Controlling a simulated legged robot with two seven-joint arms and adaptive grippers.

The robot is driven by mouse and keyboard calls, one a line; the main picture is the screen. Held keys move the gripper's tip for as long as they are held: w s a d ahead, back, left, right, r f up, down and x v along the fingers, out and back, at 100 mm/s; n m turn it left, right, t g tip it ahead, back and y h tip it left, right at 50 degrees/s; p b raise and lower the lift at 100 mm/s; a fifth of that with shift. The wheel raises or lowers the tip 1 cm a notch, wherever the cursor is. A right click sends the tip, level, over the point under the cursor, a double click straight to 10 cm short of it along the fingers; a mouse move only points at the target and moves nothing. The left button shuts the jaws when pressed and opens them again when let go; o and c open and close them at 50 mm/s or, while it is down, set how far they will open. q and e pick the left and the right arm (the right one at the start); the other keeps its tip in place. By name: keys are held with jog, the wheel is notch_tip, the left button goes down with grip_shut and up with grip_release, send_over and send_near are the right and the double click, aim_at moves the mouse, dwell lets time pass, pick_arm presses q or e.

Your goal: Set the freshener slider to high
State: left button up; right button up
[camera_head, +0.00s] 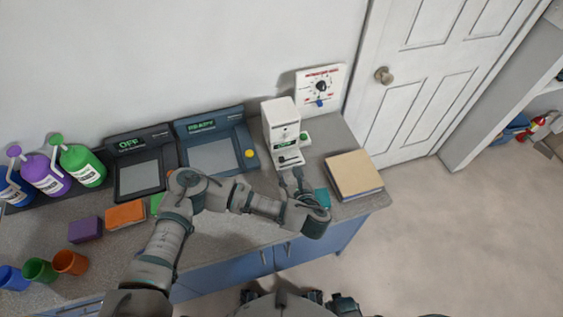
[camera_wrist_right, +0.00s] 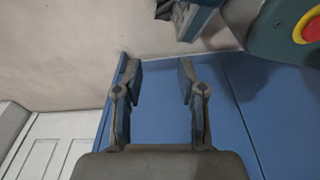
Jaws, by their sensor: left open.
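A white upright dispenser-like unit (camera_head: 281,122) stands on the counter by the wall; it looks like the freshener, but no label on it is readable. It has a small green display low on its front and a green part at its right side. My right gripper (camera_wrist_right: 158,72) is open and empty in the right wrist view, before blue cabinet fronts (camera_wrist_right: 180,110).
A white wall panel (camera_head: 335,78) with a black dial and blue knob is behind the unit. Bottles, sponges and cups fill the counter's left.

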aim_at(281, 159)
pick_arm(q)
jog(key=x, duration=0.5)
jog(key=d+x, duration=0.1)
jog(key=x, duration=0.2)
jog(key=shift+w+f+b, duration=0.1)
jog(key=shift+w+b, duration=0.15)
jog(key=shift+b, duration=0.05)
jog(key=shift+w+a, duration=0.1)
jog(key=shift+a, duration=0.35)
jog(key=shift+c, duration=0.3)
pick_arm(e)
jog(key=shift+w+r, duration=0.95)
jog(key=shift+r, duration=0.1)
